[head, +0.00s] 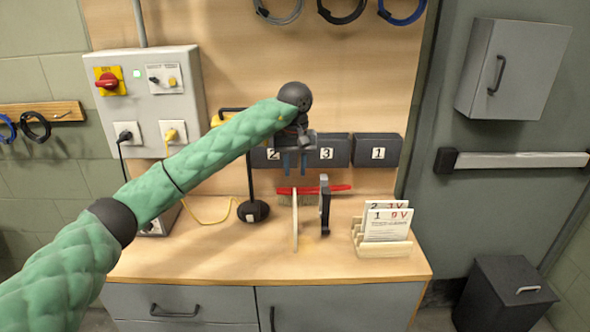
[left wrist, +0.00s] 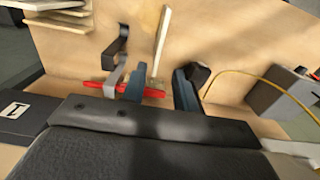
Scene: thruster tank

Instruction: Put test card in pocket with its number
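Two white test cards stand in a wooden rack (head: 392,247) on the bench's right: card 1 (head: 388,226) in front, marked 9V, and card 2 (head: 377,205) behind, marked 1V. Three dark pockets are on the back panel: pocket 2 (head: 264,157), partly hidden by my gripper, pocket 3 (head: 338,155) and pocket 1 (head: 379,155). Pocket 1 also shows in the left wrist view (left wrist: 32,112). My left gripper (head: 295,172) is in front of pockets 2 and 3, pointing down. Its fingers (left wrist: 163,78) are apart, with nothing seen gripped. My right gripper is out of view.
The bench's front strip (head: 230,262) is clear.

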